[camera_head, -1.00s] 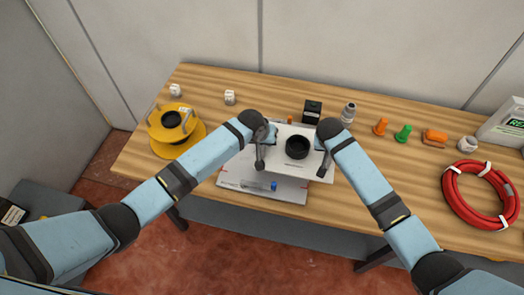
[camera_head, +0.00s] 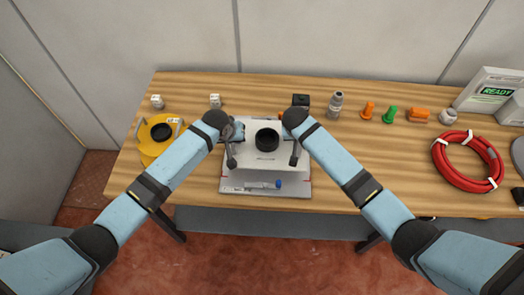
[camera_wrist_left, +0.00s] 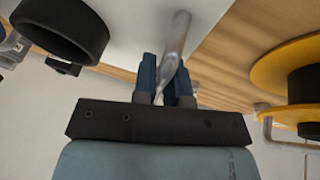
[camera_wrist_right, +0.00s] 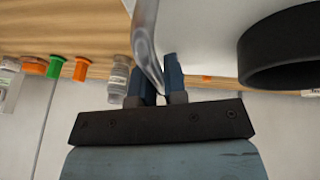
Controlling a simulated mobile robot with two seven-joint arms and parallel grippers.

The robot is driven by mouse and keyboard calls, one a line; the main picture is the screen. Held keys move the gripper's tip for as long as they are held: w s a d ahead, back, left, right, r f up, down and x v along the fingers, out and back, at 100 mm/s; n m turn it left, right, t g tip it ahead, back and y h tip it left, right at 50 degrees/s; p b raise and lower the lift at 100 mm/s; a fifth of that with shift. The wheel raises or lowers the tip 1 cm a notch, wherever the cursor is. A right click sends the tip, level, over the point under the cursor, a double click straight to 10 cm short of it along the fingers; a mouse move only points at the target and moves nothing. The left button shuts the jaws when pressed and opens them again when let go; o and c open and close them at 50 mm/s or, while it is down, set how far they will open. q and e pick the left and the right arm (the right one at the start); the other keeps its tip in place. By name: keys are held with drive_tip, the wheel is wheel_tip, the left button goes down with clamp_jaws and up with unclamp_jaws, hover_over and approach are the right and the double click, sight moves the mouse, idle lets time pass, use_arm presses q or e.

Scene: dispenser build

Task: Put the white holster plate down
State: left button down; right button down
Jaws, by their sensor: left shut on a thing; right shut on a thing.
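The white holster plate (camera_head: 259,155) carries a black ring (camera_head: 267,139) and a handle at each side. It is over a light mat or board (camera_head: 232,183) on the wooden table; I cannot tell whether it touches it. My left gripper (camera_head: 231,150) is shut on the plate's left handle; the left wrist view shows the fingers (camera_wrist_left: 167,85) around the grey bar. My right gripper (camera_head: 295,148) is shut on the right handle, and the right wrist view shows its fingers (camera_wrist_right: 158,85) around that bar. The ring also shows in the right wrist view (camera_wrist_right: 285,50).
A yellow spool (camera_head: 157,142) stands at the left. A black box (camera_head: 300,100), a grey bottle (camera_head: 335,105) and orange and green pieces (camera_head: 389,114) line the back. A red hose coil (camera_head: 466,162) lies right.

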use_arm(q)
drive_tip(key=shift+d+r, duration=0.1)
use_arm(e)
drive_tip(key=shift+d, duration=0.15)
drive_tip(key=shift+f, duration=0.1)
